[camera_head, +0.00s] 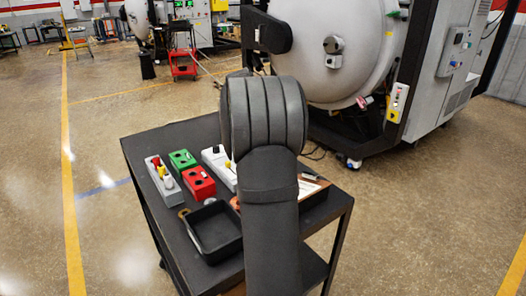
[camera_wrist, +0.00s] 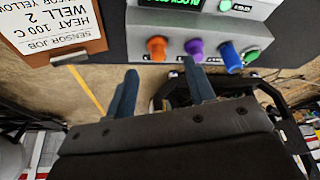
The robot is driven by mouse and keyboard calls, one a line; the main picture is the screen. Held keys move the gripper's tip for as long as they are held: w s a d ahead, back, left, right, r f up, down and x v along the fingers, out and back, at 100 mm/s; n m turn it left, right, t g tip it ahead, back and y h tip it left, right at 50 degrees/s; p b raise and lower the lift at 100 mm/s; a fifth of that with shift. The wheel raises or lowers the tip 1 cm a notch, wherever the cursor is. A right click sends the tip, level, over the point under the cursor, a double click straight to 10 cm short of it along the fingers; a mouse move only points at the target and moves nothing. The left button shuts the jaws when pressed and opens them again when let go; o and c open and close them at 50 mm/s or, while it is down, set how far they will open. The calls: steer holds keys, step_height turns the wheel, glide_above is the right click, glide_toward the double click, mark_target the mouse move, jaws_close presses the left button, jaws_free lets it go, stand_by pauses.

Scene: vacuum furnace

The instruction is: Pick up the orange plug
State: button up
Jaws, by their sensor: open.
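The orange plug (camera_wrist: 157,48) stands in the wrist view at the left end of a row on a grey block (camera_wrist: 180,20) with a green display. My gripper (camera_wrist: 159,68) has its two blue fingers apart, one to the left and one to the right of the orange plug's line. The right finger comes close to the purple plug (camera_wrist: 194,48); I cannot tell whether they touch. Nothing is between the fingers. In the head view my arm hides the gripper and the orange plug.
A blue plug (camera_wrist: 230,57) and a green plug (camera_wrist: 250,54) stand further right. A clipboard with a job sheet (camera_wrist: 58,22) lies left of the block. In the head view, the dark cart (camera_head: 150,140) carries red (camera_head: 198,183) and green (camera_head: 182,160) boxes and a black tray (camera_head: 214,232).

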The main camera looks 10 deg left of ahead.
steer(key=x, duration=0.5)
steer(key=shift+w+d+f, duration=0.1)
steer(key=shift+d, duration=0.1)
steer(key=c, duration=1.1)
